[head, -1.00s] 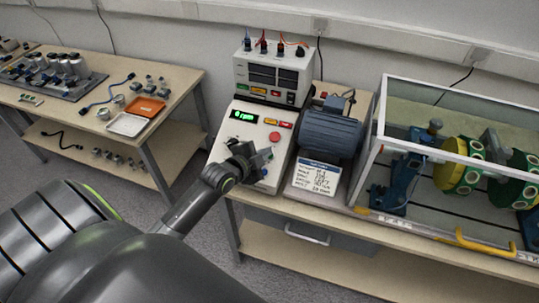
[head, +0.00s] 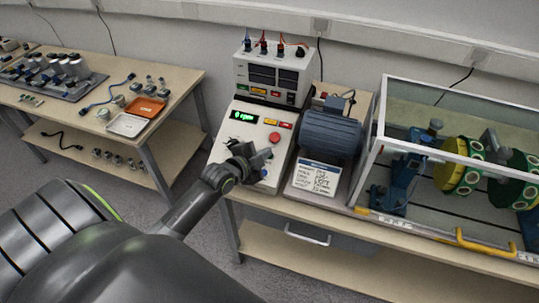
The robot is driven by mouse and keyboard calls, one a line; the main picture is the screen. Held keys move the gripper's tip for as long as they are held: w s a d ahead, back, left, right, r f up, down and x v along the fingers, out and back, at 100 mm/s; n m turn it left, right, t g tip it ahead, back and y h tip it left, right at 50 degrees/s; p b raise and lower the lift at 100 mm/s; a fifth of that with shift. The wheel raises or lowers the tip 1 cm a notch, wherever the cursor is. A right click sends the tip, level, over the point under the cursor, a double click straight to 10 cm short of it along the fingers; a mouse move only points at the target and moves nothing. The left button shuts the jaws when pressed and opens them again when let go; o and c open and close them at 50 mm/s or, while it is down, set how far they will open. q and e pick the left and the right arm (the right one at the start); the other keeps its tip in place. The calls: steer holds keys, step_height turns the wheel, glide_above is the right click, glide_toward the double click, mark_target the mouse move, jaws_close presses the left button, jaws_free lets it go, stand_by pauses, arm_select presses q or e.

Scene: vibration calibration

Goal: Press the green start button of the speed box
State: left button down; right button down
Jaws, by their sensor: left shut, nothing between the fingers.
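The speed box (head: 226,131) is a pale sloped panel with a lit green display (head: 244,117), a red button (head: 274,137) and blue parts low on its face. My left gripper (head: 266,156) is shut and empty, over the lower middle of the panel. It covers part of the controls, and I cannot make out the green start button clearly. Whether the fingertips touch the panel is not clear. My right gripper is not in view.
A meter unit (head: 272,75) with plugged cables stands behind the box. A blue motor (head: 331,135) and a printed card (head: 316,179) are to its right. A clear-walled rig (head: 450,165) stands further right. Another table (head: 185,88) with small parts is at left.

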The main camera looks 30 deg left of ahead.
arm_select(q)
steer(key=shift+f, duration=0.1)
stand_by(0.6)
steer(key=shift+w+f+b, duration=0.15)
steer(key=shift+f+b, duration=0.1)
steer(key=shift+b, duration=0.2)
steer(key=shift+w+f+b, duration=0.15)
steer(key=shift+f+b, duration=0.25)
steer(key=shift+b, duration=0.1)
stand_by(0.4)
steer(key=shift+r, duration=0.1)
steer(key=shift+s+r+p, duration=0.35)
steer(key=shift+r+p, duration=0.25)
steer(key=shift+p, duration=0.15)
steer(key=shift+s+r+p, duration=0.15)
steer(key=shift+r+p, duration=0.45)
steer(key=r+p, duration=0.1)
steer(key=s+r+p, duration=0.1)
steer(key=r+p, duration=0.1)
steer(key=shift+s+d+r, duration=0.2)
steer(key=shift+s+d, duration=0.05)
steer(key=shift+s, duration=0.15)
